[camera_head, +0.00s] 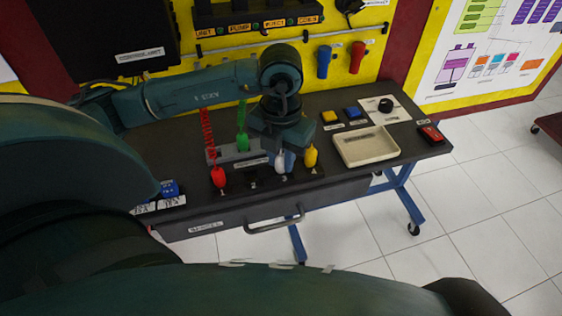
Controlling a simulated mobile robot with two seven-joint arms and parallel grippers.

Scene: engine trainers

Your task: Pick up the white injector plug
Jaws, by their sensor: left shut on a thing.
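The white injector plug (280,165) is near the front of the table, in a dark strip with numbered labels. My left gripper (282,155) points down over it and is shut on its upper part. The plug is upright, and its top is hidden by the gripper. I cannot tell whether the white plug still touches the strip. My right gripper is not in view.
A cream tray (366,147) stands to the right, with yellow (329,116) and blue (353,112) blocks behind it. A red block (431,134) is at the table's right end. A blue item (168,188) is at front left. A yellow panel (230,43) stands behind.

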